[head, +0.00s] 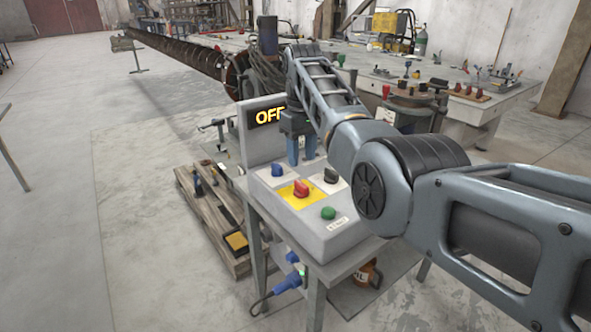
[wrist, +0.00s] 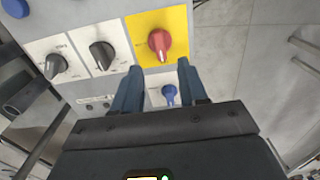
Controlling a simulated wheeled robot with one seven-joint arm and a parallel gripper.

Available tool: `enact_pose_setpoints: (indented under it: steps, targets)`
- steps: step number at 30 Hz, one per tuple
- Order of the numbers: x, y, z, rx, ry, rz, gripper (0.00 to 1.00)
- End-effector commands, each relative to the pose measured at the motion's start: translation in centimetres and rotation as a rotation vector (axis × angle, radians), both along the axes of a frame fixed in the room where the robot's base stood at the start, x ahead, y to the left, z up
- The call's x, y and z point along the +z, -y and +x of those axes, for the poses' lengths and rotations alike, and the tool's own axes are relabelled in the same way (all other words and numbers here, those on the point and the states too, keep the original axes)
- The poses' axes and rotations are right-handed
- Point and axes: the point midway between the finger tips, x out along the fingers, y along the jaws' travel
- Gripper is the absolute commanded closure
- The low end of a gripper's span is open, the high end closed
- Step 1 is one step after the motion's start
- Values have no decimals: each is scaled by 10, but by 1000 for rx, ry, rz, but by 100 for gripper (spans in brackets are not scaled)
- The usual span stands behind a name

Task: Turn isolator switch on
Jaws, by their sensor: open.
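The isolator switch is a red rotary knob (head: 301,188) on a yellow plate on the sloped grey control box (head: 330,234). The red knob (wrist: 160,43) also shows in the wrist view, just beyond the fingertips. My gripper (head: 301,160) is open and empty, pointing down over the far part of the box. In the wrist view its two blue fingers (wrist: 159,68) stand apart, with a blue knob (wrist: 170,95) showing between them. A display (head: 268,115) behind the knobs reads "OFF", partly covered by my arm.
A blue knob (head: 277,171), a black knob (head: 331,175) and a green button (head: 328,213) surround the red knob. A wooden pallet (head: 213,222) with tools lies left of the stand. A long auger (head: 190,60) stretches behind. The left floor is mostly clear.

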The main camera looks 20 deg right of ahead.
Motion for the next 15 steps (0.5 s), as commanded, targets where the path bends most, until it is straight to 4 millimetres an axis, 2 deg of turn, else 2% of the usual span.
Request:
enact_pose_setpoints:
  steps: [5, 15]
  targets:
    - [-18, 0, -1, 0, -5, 0, 57]
    - [-66, 0, -1, -1, -3, -1, 57]
